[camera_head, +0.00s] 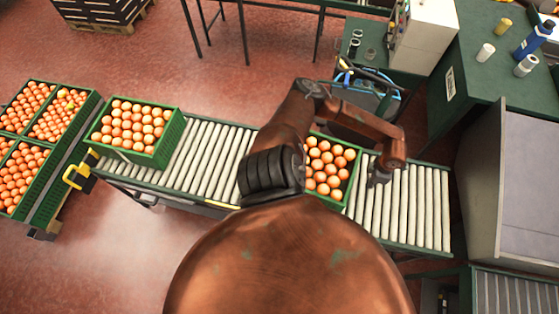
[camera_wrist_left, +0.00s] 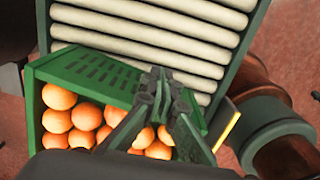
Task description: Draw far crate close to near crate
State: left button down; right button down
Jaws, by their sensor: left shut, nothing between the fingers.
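Two green crates of oranges stand on the roller conveyor. One crate (camera_head: 174,138) is at the left end; the other crate (camera_head: 349,190) is right of the middle, partly hidden by my arm. A wide stretch of rollers separates them. My left gripper (camera_head: 380,175) is low beside the right-hand end of the right crate. In the left wrist view, its closed fingers (camera_wrist_left: 165,85) overlap a slotted green crate wall (camera_wrist_left: 95,72), with oranges below; I cannot tell whether they touch it. Nothing is between the fingers. My right gripper is out of view.
Bare rollers (camera_head: 418,205) run right of the right crate. Several orange-filled crates (camera_head: 72,145) stand at the far left. A green table (camera_head: 480,85) with cups and a blue bottle (camera_head: 536,40) is at the upper right. A grey bin stands at the right edge.

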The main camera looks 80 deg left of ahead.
aim_at(314, 177)
pick_arm(q)
notch_tip(314, 177, down, 7)
jog(key=b, duration=0.4)
jog(key=s+a+p, duration=0.2)
jog(key=s+a, duration=0.1)
jog(key=s, duration=0.3)
jog(key=s+a+p, duration=0.3)
jog(key=s+a, duration=0.1)
jog(key=s, duration=0.3)
jog(key=s+a+p, duration=0.2)
jog(key=s+a, duration=0.1)
jog(key=s, duration=0.4)
jog(key=shift+s+a+r+p, duration=0.25)
jog(key=shift+a+r+p, duration=0.05)
jog(key=shift+r+p, duration=0.1)
jog(key=s+a+p, duration=0.1)
jog(key=s+a, duration=0.4)
jog(key=s, duration=0.5)
jog(key=s+a+p, duration=0.1)
jog(key=s+a, duration=0.4)
jog(key=s, duration=0.5)
jog(key=shift+s+a, duration=0.25)
jog(key=shift+a, duration=0.05)
